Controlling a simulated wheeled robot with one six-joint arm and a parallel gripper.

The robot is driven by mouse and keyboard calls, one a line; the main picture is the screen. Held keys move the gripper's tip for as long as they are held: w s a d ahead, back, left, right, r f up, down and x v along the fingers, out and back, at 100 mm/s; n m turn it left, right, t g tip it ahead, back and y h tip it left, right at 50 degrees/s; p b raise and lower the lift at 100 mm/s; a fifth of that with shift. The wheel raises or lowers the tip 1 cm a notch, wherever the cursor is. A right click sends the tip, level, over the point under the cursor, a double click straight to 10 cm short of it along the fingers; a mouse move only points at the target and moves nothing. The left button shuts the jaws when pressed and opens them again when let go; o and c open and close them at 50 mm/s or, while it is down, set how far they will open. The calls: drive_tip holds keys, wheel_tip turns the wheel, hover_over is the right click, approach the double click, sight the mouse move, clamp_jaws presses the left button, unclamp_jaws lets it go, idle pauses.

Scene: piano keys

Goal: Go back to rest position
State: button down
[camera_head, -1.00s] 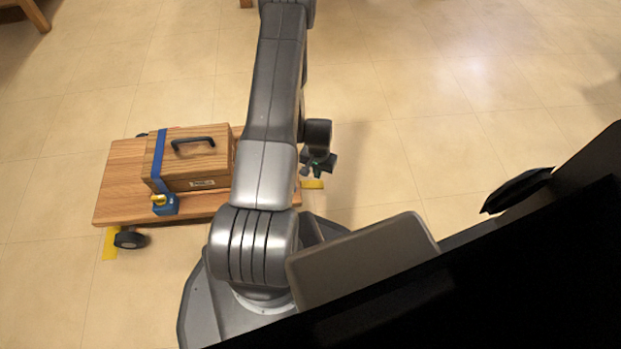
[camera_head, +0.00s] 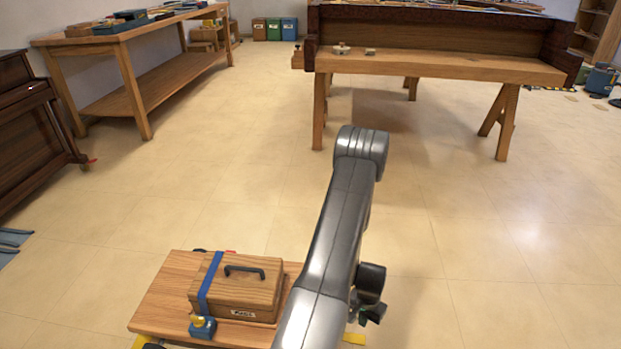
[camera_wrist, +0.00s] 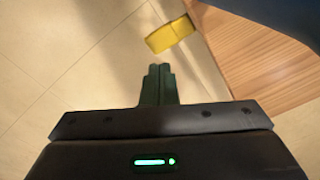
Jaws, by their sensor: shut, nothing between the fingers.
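My gripper (camera_head: 370,314) hangs below my folded grey arm, just right of the low wooden cart, in the head view. In the wrist view its two dark green fingers (camera_wrist: 158,84) are together with nothing between them. They point at the tiled floor, beside the corner of the wooden cart (camera_wrist: 255,65), apart from it. My arm hides the cart's right part in the head view.
The wooden cart (camera_head: 160,305) carries a wooden box (camera_head: 240,288) with a blue strap. A yellow piece (camera_wrist: 170,35) is beside the cart. A trestle table (camera_head: 430,65), workbench (camera_head: 130,45) and dark piano (camera_head: 30,125) stand farther off. The middle floor is clear.

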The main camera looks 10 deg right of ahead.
sight(359, 339)
wheel_tip(359, 339, down, 8)
drive_tip(key=b, duration=0.4)
drive_tip(key=shift+f+b, duration=0.1)
drive_tip(key=shift+b, duration=0.2)
drive_tip(key=shift+r+p, duration=0.3)
drive_tip(key=shift+r, duration=0.25)
